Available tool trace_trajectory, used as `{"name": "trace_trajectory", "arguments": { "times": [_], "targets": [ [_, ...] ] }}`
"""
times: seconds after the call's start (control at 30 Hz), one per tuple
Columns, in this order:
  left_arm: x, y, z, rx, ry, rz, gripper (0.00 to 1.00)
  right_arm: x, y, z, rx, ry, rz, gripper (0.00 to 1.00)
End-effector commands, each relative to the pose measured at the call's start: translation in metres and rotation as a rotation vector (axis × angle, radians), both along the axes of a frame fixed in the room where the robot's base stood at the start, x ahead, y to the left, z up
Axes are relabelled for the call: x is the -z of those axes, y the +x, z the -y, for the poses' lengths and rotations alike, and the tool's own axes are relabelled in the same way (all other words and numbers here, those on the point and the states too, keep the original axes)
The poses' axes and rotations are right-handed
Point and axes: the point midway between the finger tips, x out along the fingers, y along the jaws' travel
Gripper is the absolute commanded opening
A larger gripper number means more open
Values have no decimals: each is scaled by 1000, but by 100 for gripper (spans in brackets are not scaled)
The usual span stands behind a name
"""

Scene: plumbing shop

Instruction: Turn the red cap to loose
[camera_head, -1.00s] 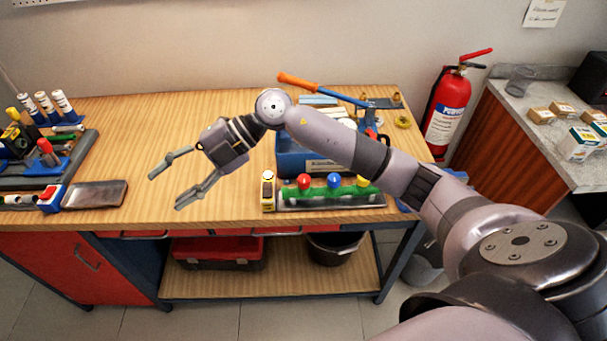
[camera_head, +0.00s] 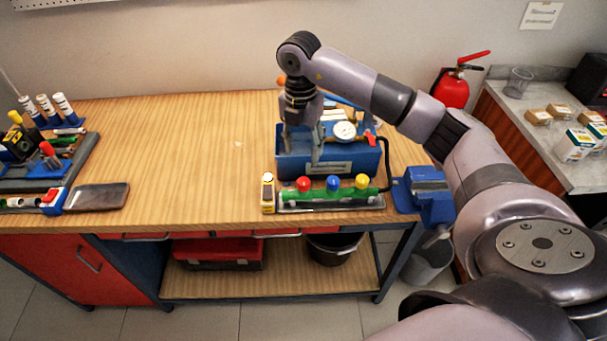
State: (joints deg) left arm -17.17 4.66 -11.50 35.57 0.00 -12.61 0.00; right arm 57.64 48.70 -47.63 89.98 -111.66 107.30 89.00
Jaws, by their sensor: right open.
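The red cap (camera_head: 304,184) is the left one in a row of three on a green manifold (camera_head: 345,194) near the front edge of the workbench. The blue cap (camera_head: 333,183) is in the middle and the yellow cap (camera_head: 362,181) at the right. My left gripper is not in view.
A blue box (camera_head: 345,163) with a gauge (camera_head: 344,131) stands behind the manifold. A blue vise (camera_head: 432,207) is at the right. The left middle of the workbench (camera_head: 190,160) is clear.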

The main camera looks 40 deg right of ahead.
Motion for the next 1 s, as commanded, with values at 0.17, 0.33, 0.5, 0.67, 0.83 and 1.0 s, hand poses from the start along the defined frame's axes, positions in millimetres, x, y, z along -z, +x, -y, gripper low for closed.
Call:
{"name": "trace_trajectory", "arguments": {
  "times": [0.17, 0.33, 0.5, 0.67, 0.83, 1.0],
  "targets": [
    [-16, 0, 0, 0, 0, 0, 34, 38, -2, 0, 0, 2, -6, 48],
    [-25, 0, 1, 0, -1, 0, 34, 73, -3, 0, -1, 2, -5, 48],
    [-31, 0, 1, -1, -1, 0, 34, 97, -2, 0, -1, 2, -2, 48],
    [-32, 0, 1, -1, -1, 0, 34, 108, -2, 0, -2, 2, 0, 48],
    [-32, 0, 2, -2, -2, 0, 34, 111, -2, 1, -2, 2, 1, 48],
    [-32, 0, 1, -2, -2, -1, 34, 111, -2, 1, -2, 2, 1, 45]
  ]
}}
